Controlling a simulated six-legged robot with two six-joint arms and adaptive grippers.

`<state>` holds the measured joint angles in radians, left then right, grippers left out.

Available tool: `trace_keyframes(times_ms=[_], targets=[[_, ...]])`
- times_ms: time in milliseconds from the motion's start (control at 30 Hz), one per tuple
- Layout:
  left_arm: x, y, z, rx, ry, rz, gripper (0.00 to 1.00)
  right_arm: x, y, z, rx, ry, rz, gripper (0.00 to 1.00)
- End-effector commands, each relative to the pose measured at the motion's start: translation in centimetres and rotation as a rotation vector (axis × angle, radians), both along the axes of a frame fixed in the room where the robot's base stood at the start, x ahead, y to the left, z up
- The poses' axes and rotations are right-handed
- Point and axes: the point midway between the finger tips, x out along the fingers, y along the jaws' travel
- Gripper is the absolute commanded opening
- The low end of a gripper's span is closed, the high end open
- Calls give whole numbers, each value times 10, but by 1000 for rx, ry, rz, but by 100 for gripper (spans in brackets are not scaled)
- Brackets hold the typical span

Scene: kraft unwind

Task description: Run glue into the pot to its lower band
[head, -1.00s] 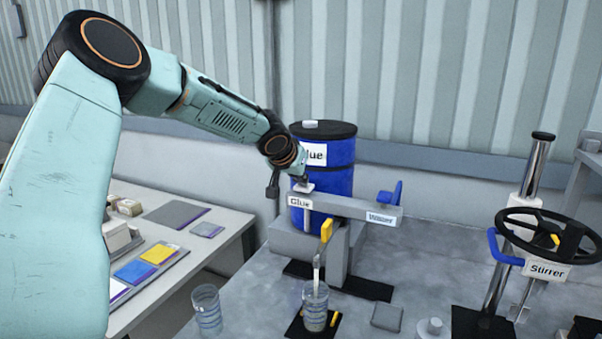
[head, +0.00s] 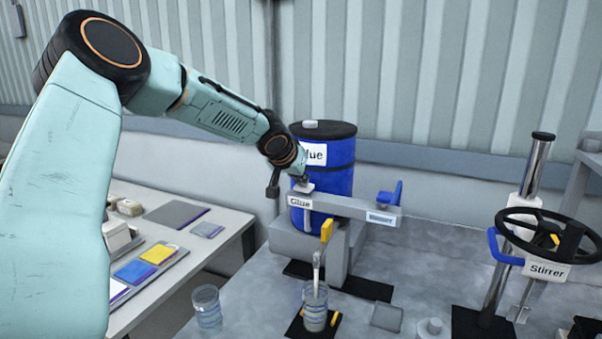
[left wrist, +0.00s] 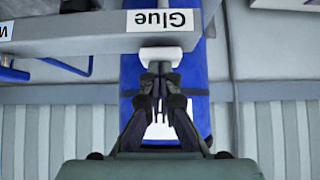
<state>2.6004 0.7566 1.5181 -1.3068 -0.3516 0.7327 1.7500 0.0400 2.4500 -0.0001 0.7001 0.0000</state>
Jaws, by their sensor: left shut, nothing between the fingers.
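The blue glue drum (head: 338,175) stands behind a grey bar (head: 345,207) with Glue and Water labels. My left gripper (head: 304,180) is shut and empty, with its tips at a white pad (head: 305,188) by the Glue label. In the left wrist view the shut fingertips (left wrist: 160,72) meet the white pad (left wrist: 160,54) and appear to touch it. Below the bar, a pale strand (head: 317,272) runs down from near a yellow piece into the clear banded pot (head: 314,312). The pot holds greyish contents; their exact level against the bands is unclear. My right gripper is not seen.
A second clear banded cup (head: 207,309) stands left of the pot. A blue lever (head: 390,194) rises by the Water label. The stirrer (head: 546,270) with its black wheel stands right. A side table (head: 225,248) holds coloured pads.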

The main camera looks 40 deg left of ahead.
Motion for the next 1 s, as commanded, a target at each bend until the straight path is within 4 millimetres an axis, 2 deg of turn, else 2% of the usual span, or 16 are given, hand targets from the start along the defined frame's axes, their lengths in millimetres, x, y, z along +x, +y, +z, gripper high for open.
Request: trace_keyframes(times_ms=[33,567,667,967,1000], targets=[[-3,-1,-8,-5,16,1,0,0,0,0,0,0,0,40],[-3,-2,-6,-5,16,1,0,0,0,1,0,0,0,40],[-1,-3,2,-4,15,-1,0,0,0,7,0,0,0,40],[10,-12,45,2,5,-7,0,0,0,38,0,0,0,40],[7,-13,47,-1,0,-6,0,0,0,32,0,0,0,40]])
